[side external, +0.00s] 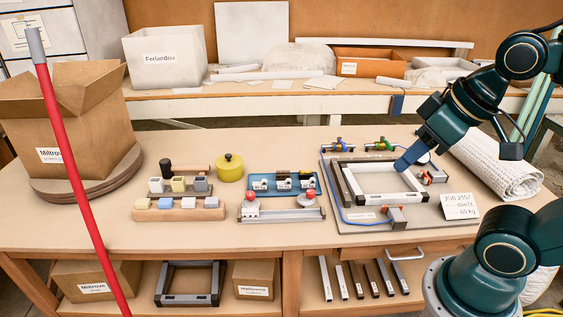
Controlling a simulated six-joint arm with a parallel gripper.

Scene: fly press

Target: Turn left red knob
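A red round knob (249,192) stands on the left end of a small silver rail fixture (280,214) at the middle of the bench. My gripper (404,164) points down and left over the back right corner of a black and white frame (349,182), well to the right of both red parts. Its fingers look like one blue shape, so I cannot tell whether they are open or shut, or whether they touch the frame.
A blue tray (262,194) stands behind the rail. Coloured blocks (178,184) and a yellow pot (230,167) lie to the left. Small red-and-blue and green fittings line the frame's plate. A red pole (75,170) crosses the left foreground. The bench front is clear.

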